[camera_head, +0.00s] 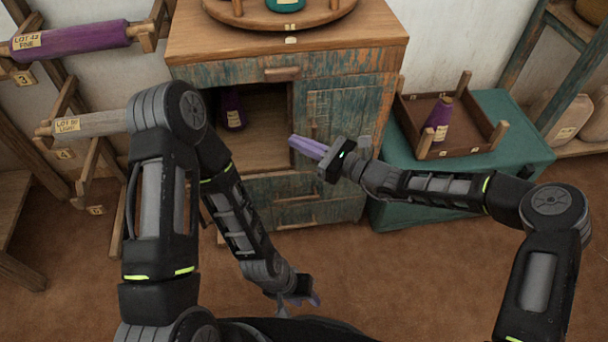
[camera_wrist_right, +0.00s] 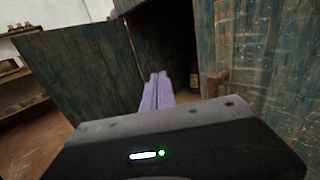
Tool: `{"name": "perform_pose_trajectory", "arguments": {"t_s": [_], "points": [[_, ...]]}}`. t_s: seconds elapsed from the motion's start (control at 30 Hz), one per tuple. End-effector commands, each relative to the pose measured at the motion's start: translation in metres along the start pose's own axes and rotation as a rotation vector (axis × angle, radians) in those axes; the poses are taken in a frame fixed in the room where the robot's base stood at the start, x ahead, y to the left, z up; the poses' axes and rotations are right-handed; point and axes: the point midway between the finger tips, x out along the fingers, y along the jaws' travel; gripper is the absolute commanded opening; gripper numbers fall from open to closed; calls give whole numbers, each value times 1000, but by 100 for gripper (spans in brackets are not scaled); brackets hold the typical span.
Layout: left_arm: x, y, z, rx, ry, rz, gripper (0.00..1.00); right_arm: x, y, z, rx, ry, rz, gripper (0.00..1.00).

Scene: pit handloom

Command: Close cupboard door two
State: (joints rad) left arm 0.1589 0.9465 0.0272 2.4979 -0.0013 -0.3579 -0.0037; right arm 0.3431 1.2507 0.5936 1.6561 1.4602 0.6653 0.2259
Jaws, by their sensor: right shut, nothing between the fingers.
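An open door panel (camera_wrist_right: 80,70) swings out on the left of that view; in the head view my left arm largely hides that area. I cannot read a number on either door. My right gripper (camera_head: 293,143) is shut and empty before the opening; its fingers (camera_wrist_right: 158,78) point toward it, apart from the panel. My left gripper (camera_head: 300,298) hangs low near my base, its jaws unclear.
A round wooden stand (camera_head: 240,18) sits on the cupboard top. A rack with rollers (camera_head: 70,40) stands at left. Brown floor (camera_head: 400,270) in front is clear.

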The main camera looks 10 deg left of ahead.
Motion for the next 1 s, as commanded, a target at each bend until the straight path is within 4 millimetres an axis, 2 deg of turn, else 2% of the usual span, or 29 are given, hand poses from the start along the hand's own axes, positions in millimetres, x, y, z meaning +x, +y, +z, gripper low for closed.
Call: {"name": "perform_pose_trajectory", "arguments": {"t_s": [0.2,0.4,0.57,1.0], "points": [[-8,3,-2,1,4,0,35,-30,37,1,4,1,0,0],[-11,4,-2,1,3,0,35,-48,61,0,2,0,2,0],[-11,4,-2,1,4,0,35,-52,67,0,0,0,3,0],[-11,4,-2,1,4,0,35,-52,67,0,0,1,3,0]]}}
